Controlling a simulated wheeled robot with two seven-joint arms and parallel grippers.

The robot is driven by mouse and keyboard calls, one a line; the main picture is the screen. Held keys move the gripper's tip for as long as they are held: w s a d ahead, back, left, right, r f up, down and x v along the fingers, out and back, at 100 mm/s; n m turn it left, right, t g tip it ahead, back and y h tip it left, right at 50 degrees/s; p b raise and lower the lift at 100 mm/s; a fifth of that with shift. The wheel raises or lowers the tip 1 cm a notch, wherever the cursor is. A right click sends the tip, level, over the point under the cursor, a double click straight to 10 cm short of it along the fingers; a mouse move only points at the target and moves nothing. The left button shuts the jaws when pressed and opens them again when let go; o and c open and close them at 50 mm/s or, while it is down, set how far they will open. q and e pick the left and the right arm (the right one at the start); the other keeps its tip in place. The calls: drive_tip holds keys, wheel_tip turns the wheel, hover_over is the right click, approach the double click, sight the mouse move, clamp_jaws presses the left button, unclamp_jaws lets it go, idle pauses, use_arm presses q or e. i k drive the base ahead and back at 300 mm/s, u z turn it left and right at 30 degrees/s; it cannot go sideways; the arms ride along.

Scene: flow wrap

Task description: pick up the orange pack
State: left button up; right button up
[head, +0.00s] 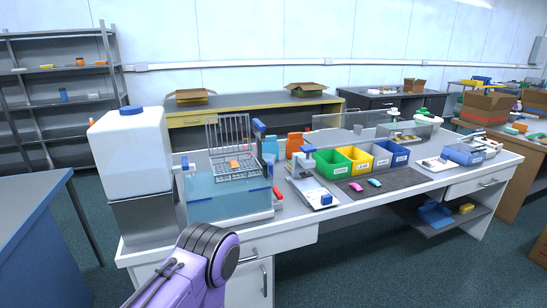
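A small orange pack (235,164) lies by the wire rack (229,130) above the glass-sided tank (230,195) on the white bench; I cannot tell if it rests inside the rack or in front of it. A larger upright orange box (294,146) stands farther back on the same bench. A purple arm link of mine comes in at the bottom, left of centre, in front of the bench. No gripper fingers show, so neither gripper is in view.
A white container (131,150) with a blue cap stands left of the tank. Green, yellow and blue bins (333,164) stand right of a small blue-and-white device (309,180). A dark mat (385,182) holds a pink and a teal item. Floor is free in front.

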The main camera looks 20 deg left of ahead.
sight(234, 164)
drive_tip(key=u, duration=0.25)
drive_tip(key=i, duration=0.95)
drive_tip(key=u, duration=0.55)
